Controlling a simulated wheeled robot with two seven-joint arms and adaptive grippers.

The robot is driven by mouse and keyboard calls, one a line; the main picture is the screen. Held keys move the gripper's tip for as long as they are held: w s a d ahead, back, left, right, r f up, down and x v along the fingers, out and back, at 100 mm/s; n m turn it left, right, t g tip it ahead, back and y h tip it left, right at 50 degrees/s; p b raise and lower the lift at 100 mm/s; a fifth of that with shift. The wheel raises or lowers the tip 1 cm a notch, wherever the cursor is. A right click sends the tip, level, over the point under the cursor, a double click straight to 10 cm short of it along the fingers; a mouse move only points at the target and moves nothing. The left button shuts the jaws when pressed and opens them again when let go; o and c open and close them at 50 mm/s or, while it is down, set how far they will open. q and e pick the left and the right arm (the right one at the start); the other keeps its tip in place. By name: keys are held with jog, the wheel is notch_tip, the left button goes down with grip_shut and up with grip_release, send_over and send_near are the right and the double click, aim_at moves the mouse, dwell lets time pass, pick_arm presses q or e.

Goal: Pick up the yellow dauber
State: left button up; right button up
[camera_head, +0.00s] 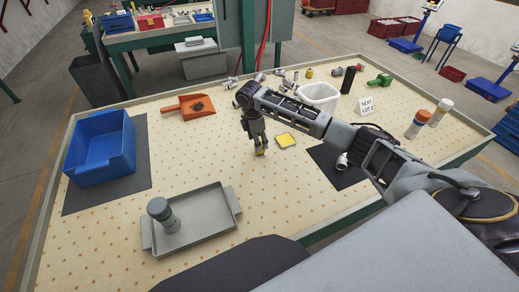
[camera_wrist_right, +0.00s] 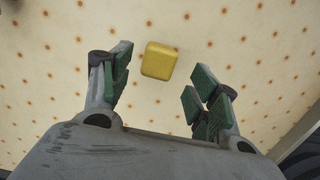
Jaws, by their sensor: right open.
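The yellow dauber (camera_wrist_right: 159,61) shows in the right wrist view as a small rounded yellow block on the dotted table top. It lies between the lines of the two fingers of my right gripper (camera_wrist_right: 163,72), near the tips, with clear gaps on both sides. My right gripper is open and empty. My left gripper is not in view.
A white bin (camera_head: 319,97) and small metal parts stand behind. An orange dustpan (camera_head: 190,107), a blue bin (camera_head: 101,150) and a grey tray (camera_head: 212,226) are to the left. Table between tray and gripper is clear.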

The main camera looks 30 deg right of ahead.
jog(key=shift+f, duration=0.25)
jog(key=shift+f, duration=0.1)
jog(key=shift+w+d+f, duration=0.1)
jog(key=shift+d+f, duration=0.15)
jog(key=shift+f, duration=1)
jog(key=shift+d+f, duration=0.2)
jog(key=shift+f, duration=1.05)
jog(key=shift+c, duration=0.3)
jog(key=c, duration=1)
jog(key=shift+r, duration=0.15)
jog(key=shift+c, duration=0.2)
jog(key=shift+r, duration=4.9)
